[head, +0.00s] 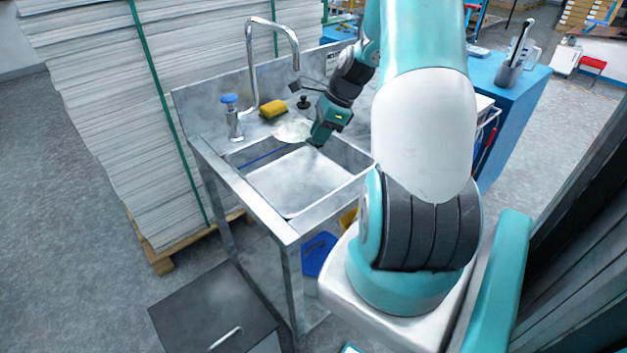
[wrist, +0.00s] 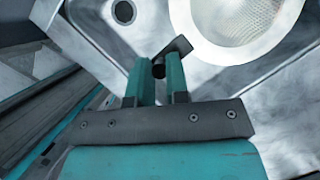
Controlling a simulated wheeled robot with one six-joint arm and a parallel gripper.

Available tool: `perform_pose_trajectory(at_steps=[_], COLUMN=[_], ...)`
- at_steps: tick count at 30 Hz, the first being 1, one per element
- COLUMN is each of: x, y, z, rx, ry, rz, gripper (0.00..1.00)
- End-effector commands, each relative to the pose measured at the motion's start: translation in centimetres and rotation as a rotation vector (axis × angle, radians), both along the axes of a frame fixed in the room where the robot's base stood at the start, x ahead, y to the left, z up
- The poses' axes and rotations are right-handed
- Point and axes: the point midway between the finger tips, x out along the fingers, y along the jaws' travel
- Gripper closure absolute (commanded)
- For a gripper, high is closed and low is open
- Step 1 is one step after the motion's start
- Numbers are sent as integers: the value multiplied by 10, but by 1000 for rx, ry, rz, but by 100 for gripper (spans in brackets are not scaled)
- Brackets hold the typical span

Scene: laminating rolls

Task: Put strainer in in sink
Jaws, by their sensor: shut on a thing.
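The strainer (head: 292,130) is a pale round mesh bowl at the back of the sink (head: 262,205), by the ledge below the tap. In the wrist view its white rim and mesh (wrist: 235,20) fill the top right. My gripper (head: 318,138) is at the strainer's right side. In the wrist view my gripper (wrist: 158,72) is shut on a dark, narrow part between its fingers, which looks like the strainer's handle. The fingers partly hide this part. The sink basin shows pale and empty in front of the strainer. I cannot tell whether the strainer touches the sink.
A yellow sponge (head: 273,109) and a black knobbed piece (head: 303,102) lie on the back ledge. A tall tap (head: 251,62) and a blue-topped fitting (head: 231,117) stand at the left. Stacked sheets (head: 105,100) rise left of the sink. A blue cabinet (head: 509,92) stands right.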

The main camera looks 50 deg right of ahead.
Motion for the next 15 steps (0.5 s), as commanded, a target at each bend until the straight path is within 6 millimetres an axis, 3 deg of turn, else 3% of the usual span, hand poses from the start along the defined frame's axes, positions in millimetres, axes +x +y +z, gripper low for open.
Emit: perform_pose_trajectory(at_steps=[3,9,15], x=[-1,-1,-1], y=[2,1,-1], z=[-36,-86,-109], rx=[6,3,0], ry=[5,4,1], rz=[3,3,1], gripper=[100,100,100])
